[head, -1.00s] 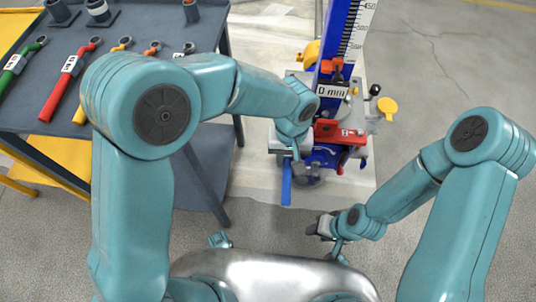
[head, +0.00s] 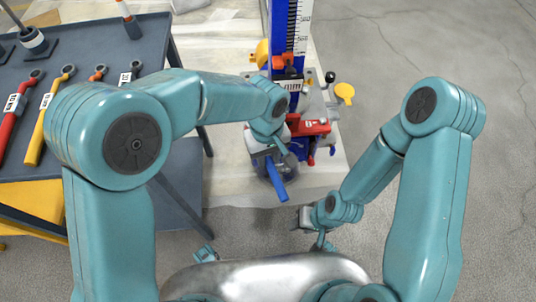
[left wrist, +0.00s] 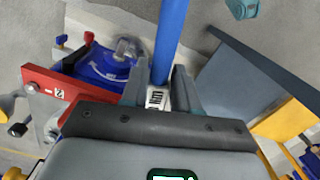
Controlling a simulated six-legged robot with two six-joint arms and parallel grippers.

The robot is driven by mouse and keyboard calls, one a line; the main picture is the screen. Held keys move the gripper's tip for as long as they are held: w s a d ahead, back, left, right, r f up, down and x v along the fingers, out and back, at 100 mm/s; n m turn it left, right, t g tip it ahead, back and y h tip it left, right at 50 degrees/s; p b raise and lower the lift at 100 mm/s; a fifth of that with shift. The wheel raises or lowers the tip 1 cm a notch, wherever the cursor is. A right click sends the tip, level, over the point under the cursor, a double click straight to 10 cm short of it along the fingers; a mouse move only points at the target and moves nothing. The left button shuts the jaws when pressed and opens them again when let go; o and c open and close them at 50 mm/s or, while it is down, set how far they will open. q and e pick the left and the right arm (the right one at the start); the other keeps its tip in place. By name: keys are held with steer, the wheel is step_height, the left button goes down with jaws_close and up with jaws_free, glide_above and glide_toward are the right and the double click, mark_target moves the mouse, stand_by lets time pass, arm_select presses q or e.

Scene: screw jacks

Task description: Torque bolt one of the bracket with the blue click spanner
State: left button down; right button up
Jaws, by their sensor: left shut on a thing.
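The blue click spanner (head: 278,184) is in my left gripper (head: 270,154), its blue handle pointing down and slightly right in the head view. In the left wrist view the handle (left wrist: 170,38) rises from between the two fingers of my left gripper (left wrist: 158,92), with a white label at the grip. The spanner's head is hidden. A red block (head: 310,127), marked 2 in the left wrist view (left wrist: 58,92), sits on the blue screw jack right of the gripper. I cannot make out bolt one. My right gripper (head: 308,217) hangs empty near the platform's front edge; its jaws are unclear.
A blue column with a white scale (head: 291,30) stands behind the red block. A yellow disc (head: 345,93) is at its right. A dark table (head: 100,60) at the left carries several coloured spanners. The concrete floor (head: 430,50) at the right is clear.

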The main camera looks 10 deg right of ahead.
arm_select(q)
steer(key=shift+f+b, duration=0.65)
steer(key=shift+f, duration=0.25)
steer(key=w+a+m+p, duration=0.2)
steer(key=a+m+p, duration=0.2)
steer(key=a+m, duration=0.6)
steer(key=shift+a+y, duration=0.3)
steer(key=shift+a, duration=0.45)
stand_by(1.1)
steer(key=d+n+b, duration=0.1)
steer(key=d+n, duration=0.2)
steer(key=s+d+n+b, duration=0.1)
steer(key=d+n+b, duration=0.1)
steer(key=d+n, duration=0.1)
steer(key=s+d+n+b, duration=0.1)
steer(key=d+n, duration=0.2)
steer(key=d, duration=0.2)
steer(key=shift+d+n, duration=0.2)
steer(key=shift+n, duration=0.2)
